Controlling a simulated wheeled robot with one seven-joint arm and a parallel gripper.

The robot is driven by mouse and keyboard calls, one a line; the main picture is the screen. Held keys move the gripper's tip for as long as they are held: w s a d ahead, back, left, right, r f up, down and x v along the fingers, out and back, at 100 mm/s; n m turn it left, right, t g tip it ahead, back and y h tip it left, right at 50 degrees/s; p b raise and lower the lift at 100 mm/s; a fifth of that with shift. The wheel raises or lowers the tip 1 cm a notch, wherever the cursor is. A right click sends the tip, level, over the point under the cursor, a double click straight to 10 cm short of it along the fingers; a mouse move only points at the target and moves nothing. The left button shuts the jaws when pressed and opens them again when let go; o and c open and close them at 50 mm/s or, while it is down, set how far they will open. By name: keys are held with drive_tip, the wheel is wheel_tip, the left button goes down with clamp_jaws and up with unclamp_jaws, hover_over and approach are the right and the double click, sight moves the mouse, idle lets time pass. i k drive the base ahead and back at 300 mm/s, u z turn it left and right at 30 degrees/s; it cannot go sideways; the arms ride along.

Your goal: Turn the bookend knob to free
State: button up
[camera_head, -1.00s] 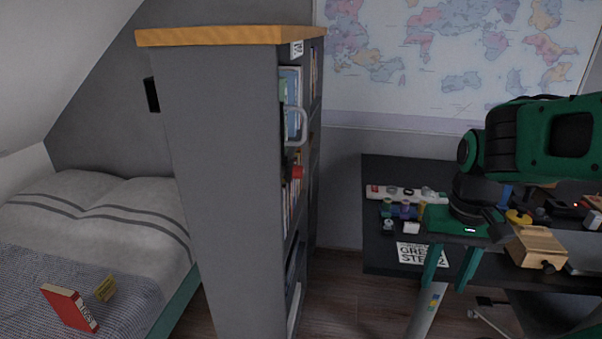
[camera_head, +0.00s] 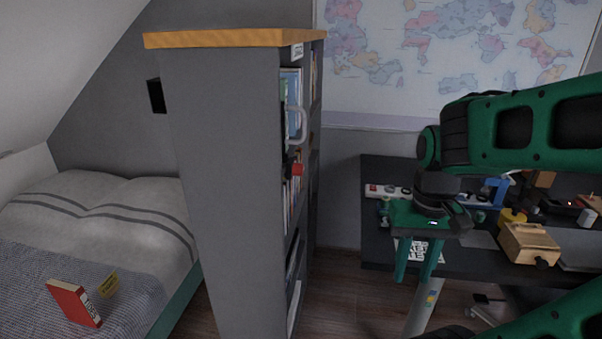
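A small red knob (camera_head: 297,169) sticks out from the open side of the tall grey bookcase (camera_head: 215,180), below a pale loop handle (camera_head: 300,125). I take it to be the bookend knob; its setting is too small to read. Books (camera_head: 292,90) stand in the shelves behind it, seen edge-on, and the bookend itself is mostly hidden. My green gripper (camera_head: 413,280) points down in front of the desk, right of and lower than the knob, well apart from it. Its two fingers are spread with nothing visible between them.
The dark desk (camera_head: 375,235) at right holds a power strip (camera_head: 385,191), a wooden box (camera_head: 530,243) and small items. The bed (camera_head: 100,225) with a red book (camera_head: 73,302) lies left of the bookcase. Open floor shows between bookcase and desk.

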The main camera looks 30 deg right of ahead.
sight(298, 168)
drive_tip(key=k, duration=0.55)
drive_tip(key=z, duration=0.2)
drive_tip(key=i, duration=0.5)
drive_tip(key=z, duration=0.05)
drive_tip(key=k, duration=0.5)
drive_tip(key=z, duration=1.05)
drive_tip(key=i, duration=0.55)
drive_tip(key=u, duration=0.25)
